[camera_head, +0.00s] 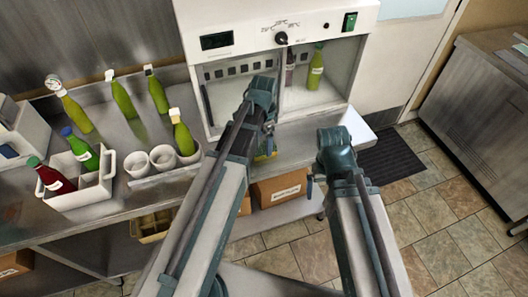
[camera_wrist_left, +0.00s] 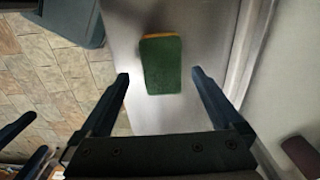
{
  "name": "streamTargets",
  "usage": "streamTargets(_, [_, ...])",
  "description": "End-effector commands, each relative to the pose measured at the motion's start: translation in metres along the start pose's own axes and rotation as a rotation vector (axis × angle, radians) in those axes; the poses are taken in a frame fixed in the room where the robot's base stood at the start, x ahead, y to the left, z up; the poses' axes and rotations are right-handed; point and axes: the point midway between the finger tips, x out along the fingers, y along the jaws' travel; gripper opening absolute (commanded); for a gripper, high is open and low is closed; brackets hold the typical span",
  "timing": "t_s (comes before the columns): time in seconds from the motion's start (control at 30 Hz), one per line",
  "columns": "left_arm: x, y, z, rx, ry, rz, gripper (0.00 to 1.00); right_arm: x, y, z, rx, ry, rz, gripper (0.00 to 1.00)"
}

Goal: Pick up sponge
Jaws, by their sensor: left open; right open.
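The green sponge with a yellow-orange edge (camera_wrist_left: 161,66) lies on the grey metal counter (camera_wrist_left: 203,30) in the left wrist view. My left gripper (camera_wrist_left: 160,76) is open, with one finger on each side of the sponge in that picture and visible gaps to both. How far the fingertips are above the counter is hard to tell. In the head view my left gripper (camera_head: 267,146) points down at the counter's front edge, and its arm hides most of the sponge. My right gripper (camera_head: 314,182) hangs to the right, in front of the counter, apart from the sponge.
A white cabinet (camera_head: 240,15) with bottles inside stands behind the left gripper. Green bottles (camera_head: 123,98), white cups (camera_head: 163,158) and a white bottle carrier (camera_head: 92,190) stand on the counter at left. A cardboard box (camera_head: 283,188) is below. Tiled floor is open at right.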

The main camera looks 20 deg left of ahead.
Motion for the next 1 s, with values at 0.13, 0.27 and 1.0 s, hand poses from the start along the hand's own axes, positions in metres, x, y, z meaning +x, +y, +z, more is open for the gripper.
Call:
streamTargets(0.13, [0.023,-0.003,-0.001,0.0,0.0,0.0,1.0,0.023,-0.002,-0.001,0.0,0.0,0.0,1.0])
streamTargets(0.27, [0.039,-0.003,-0.001,0.0,0.0,0.0,1.0,0.039,-0.004,-0.002,0.0,0.0,0.0,1.0])
streamTargets(1.0, [0.043,-0.003,-0.001,0.0,0.0,0.0,0.32,0.043,-0.004,-0.003,0.0,0.0,0.0,1.0])
